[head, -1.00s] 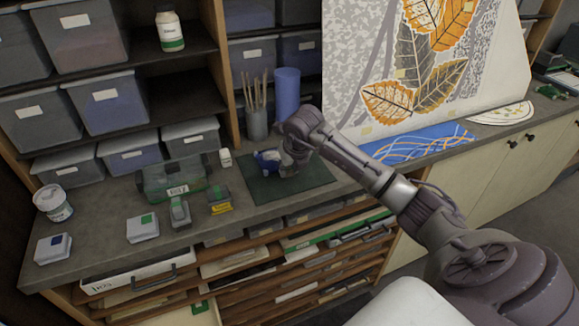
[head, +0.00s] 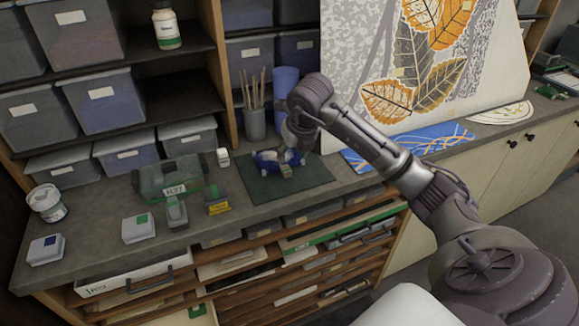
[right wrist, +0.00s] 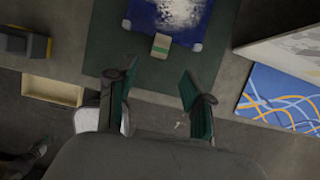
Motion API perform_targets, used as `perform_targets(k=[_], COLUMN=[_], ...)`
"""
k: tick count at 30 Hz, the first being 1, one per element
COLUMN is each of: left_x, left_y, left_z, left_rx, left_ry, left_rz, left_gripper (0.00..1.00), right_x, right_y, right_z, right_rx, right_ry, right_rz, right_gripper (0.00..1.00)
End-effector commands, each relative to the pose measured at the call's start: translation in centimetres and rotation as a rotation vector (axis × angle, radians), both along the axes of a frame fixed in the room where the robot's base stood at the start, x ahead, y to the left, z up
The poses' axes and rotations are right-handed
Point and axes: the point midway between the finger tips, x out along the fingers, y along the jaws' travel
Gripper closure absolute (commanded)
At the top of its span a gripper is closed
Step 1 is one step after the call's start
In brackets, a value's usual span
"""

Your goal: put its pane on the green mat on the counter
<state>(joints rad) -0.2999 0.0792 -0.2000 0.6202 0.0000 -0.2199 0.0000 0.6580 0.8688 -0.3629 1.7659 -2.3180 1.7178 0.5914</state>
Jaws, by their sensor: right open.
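The green mat (head: 262,188) lies on the grey counter. A blue pane with a white speckled patch (head: 268,158) rests on the mat's back part, with a small cream and green tag at its near edge. The pane also shows at the top of the right wrist view (right wrist: 150,12), partly cut off, over the mat (right wrist: 105,35). My right gripper (head: 301,148) is above the mat's back right part, beside and above the pane. In the right wrist view its two fingers (right wrist: 157,93) are spread apart with nothing between them. My left gripper is not in view.
A green clear case (head: 165,182), small tool-like items and pale boxes stand left of the mat. A brush cup (head: 255,125) and blue roll stand behind. A blue patterned sheet (head: 400,145) and leaf panel (head: 360,60) are at the right. The mat's front is clear.

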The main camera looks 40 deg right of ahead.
Motion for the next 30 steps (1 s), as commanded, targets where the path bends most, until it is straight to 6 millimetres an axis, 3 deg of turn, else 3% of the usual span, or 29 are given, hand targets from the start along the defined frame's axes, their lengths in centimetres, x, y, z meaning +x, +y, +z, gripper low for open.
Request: perform_targets(k=[3, 9, 26, 30], left_x=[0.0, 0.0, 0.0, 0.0], left_y=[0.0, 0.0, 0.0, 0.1], left_z=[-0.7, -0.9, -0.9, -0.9], left_rx=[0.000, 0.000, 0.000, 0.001], left_ry=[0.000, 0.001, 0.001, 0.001], left_rz=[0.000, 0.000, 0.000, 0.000], left_gripper=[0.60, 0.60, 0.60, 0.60], right_x=[-0.7, -1.4, -1.5, -1.2], right_y=[0.1, 0.3, 0.4, 2.3], right_z=[1.8, 3.5, 3.6, 2.9], right_rx=[-0.001, 0.000, 0.001, 0.050], right_ry=[-0.004, -0.001, 0.000, -0.018], right_rz=[0.000, -0.001, 0.000, 0.055], right_gripper=[0.49, 0.49, 0.49, 0.49])
